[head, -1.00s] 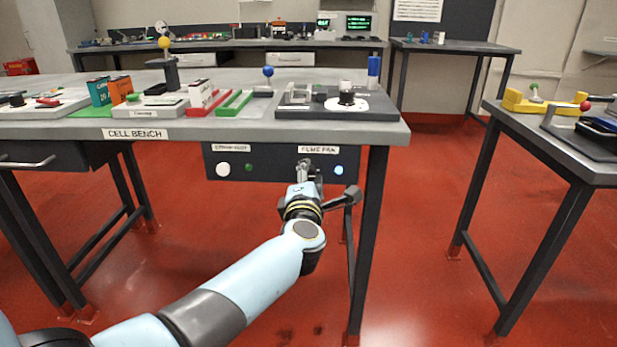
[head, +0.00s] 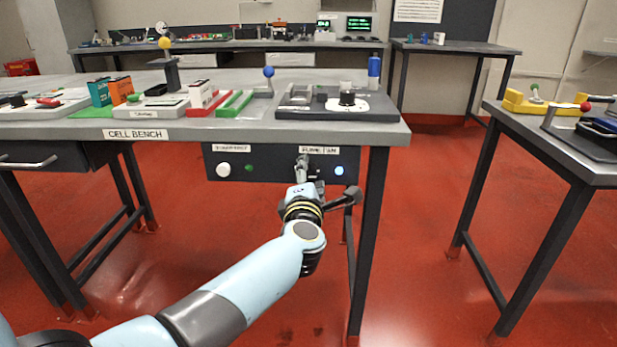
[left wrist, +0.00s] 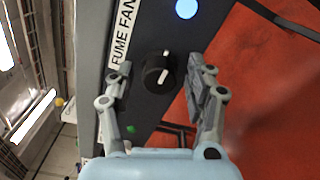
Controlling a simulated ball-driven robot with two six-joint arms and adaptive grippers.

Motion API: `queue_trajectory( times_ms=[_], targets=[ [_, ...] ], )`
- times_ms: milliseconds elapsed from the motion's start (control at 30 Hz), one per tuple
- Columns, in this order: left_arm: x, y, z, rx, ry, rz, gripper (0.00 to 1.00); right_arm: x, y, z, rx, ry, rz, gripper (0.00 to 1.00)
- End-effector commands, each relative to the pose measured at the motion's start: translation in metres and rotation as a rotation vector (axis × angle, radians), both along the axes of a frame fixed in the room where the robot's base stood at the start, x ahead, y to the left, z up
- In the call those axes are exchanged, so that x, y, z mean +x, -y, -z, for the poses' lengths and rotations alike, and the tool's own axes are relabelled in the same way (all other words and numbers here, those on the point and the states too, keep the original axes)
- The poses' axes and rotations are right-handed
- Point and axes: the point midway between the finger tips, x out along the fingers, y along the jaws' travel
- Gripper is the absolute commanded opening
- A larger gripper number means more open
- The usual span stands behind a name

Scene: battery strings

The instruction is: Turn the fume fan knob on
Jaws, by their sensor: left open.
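The fume fan knob (left wrist: 158,74) is a round black dial with a white pointer line, on the dark panel (left wrist: 150,25) next to the FUME FAN label (left wrist: 121,38). In the left wrist view it sits ahead of and between the fingers of my left gripper (left wrist: 160,82), which is open; whether the fingertips touch it I cannot tell. In the head view my left gripper (head: 302,165) reaches to the panel (head: 262,178) under the cell bench and hides the knob. A blue lit light (head: 339,170) is right of the gripper. My right gripper is not in view.
The cell bench (head: 230,132) overhangs the panel, with a black tray (head: 380,111) and several fixtures on top. A white button (head: 223,170) and a green light (head: 249,169) are on the panel's left. A bench leg (head: 370,240) stands right of my arm.

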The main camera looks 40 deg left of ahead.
Motion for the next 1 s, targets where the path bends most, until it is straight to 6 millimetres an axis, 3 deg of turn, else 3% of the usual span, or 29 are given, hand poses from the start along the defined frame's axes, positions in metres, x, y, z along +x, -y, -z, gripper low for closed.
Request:
queue_trajectory(
  times_ms=[167,600,1000],
  targets=[
    [-0.017,0.010,0.002,-0.002,-0.002,0.001,0.54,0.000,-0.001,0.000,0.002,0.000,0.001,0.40],
    [-0.092,0.057,0.001,-0.003,-0.002,-0.001,0.54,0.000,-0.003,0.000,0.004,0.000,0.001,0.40],
    [-0.102,0.063,0.001,-0.002,-0.001,-0.001,0.54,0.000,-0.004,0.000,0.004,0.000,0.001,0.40]
  ],
)
